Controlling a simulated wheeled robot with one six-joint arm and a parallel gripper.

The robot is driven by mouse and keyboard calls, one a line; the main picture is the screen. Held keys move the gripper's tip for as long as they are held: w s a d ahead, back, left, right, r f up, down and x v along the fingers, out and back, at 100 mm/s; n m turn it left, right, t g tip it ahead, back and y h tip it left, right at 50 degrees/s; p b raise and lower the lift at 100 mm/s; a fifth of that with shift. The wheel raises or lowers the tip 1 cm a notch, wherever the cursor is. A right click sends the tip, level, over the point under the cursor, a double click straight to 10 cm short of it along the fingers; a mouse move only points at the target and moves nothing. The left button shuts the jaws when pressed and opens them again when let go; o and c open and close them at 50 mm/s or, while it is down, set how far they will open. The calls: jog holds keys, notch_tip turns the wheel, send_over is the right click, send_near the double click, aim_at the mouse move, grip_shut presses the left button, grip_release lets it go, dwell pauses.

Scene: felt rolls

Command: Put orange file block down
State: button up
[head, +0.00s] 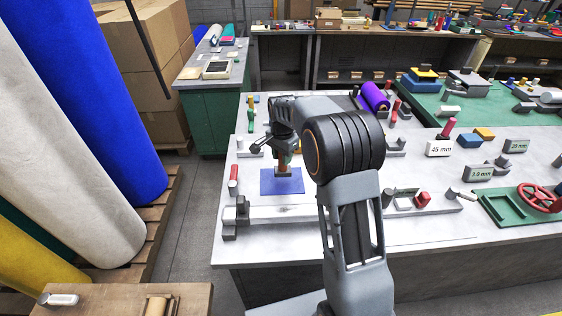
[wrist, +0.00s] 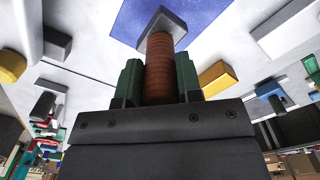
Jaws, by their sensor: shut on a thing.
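My gripper (head: 284,152) points down over the left part of the white table. It is shut on the orange file block (head: 283,169), a ribbed orange-brown handle with a grey block at its end. In the wrist view the green fingers (wrist: 158,85) stand on either side of the ribbed handle (wrist: 159,62), and the grey end (wrist: 162,27) overlaps the blue sheet. The flat blue square sheet (head: 270,187) lies on the table under the held block. I cannot tell whether the grey end touches the sheet.
A red roller (head: 233,173) is left of the sheet. A long grey bar with clamps (head: 243,212) lies in front of it. A yellow block (wrist: 217,79) shows near the gripper in the wrist view.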

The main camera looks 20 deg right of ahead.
jog(key=shift+w+f, duration=0.45)
jog(key=shift+f, duration=1.65)
